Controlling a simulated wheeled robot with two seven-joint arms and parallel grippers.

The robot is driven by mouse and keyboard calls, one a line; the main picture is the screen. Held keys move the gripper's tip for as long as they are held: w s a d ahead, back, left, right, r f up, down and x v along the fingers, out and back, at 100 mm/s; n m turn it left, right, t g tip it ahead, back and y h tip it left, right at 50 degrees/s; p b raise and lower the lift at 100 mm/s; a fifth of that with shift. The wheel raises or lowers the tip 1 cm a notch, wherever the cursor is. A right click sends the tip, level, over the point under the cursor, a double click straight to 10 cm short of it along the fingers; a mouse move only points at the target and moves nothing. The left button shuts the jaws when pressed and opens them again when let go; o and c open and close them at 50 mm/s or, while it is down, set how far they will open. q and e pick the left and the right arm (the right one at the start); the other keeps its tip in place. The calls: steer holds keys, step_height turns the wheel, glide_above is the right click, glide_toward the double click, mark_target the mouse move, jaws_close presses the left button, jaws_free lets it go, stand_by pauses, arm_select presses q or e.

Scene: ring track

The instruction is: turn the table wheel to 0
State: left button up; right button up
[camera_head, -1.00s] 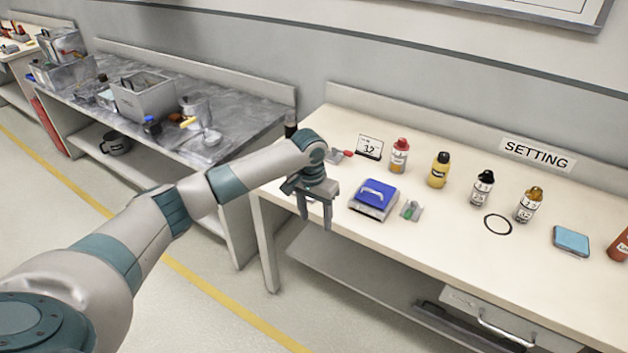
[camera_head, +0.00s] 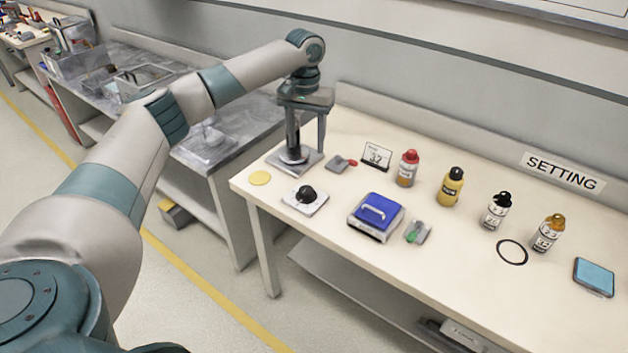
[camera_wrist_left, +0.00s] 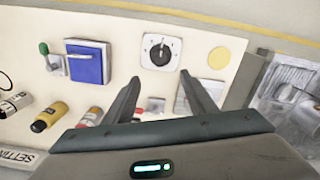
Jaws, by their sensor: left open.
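The wheel is a black round knob (camera_head: 307,194) on a white square plate, near the table's front left. It also shows in the wrist view, where the knob (camera_wrist_left: 160,53) sits on a plate with dark marks around it; the setting is too small to read. My left gripper (camera_head: 306,142) is open and empty, pointing down above the back left of the table, behind the knob and apart from it. In the wrist view its fingers (camera_wrist_left: 162,88) are spread, with the knob beyond them. My right gripper is not in view.
A dark post on a grey plate (camera_head: 310,165) stands by the gripper. A yellow disc (camera_head: 260,178), a blue-lidded box (camera_head: 377,213), a card reading 32 (camera_head: 376,156) and several bottles are around. A green-handled piece (camera_head: 417,232) lies right of the box. Bare tabletop surrounds the knob.

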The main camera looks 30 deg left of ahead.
mark_target(306, 189)
arm_select(q)
step_height(306, 189, down, 17)
steer(key=p, duration=0.3)
steer(key=shift+s+p, duration=0.15)
steer(key=shift+p, duration=0.25)
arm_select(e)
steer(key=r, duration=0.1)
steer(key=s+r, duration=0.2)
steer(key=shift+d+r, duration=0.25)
arm_select(q)
steer(key=shift+a+r, duration=0.1)
steer(key=c, duration=1)
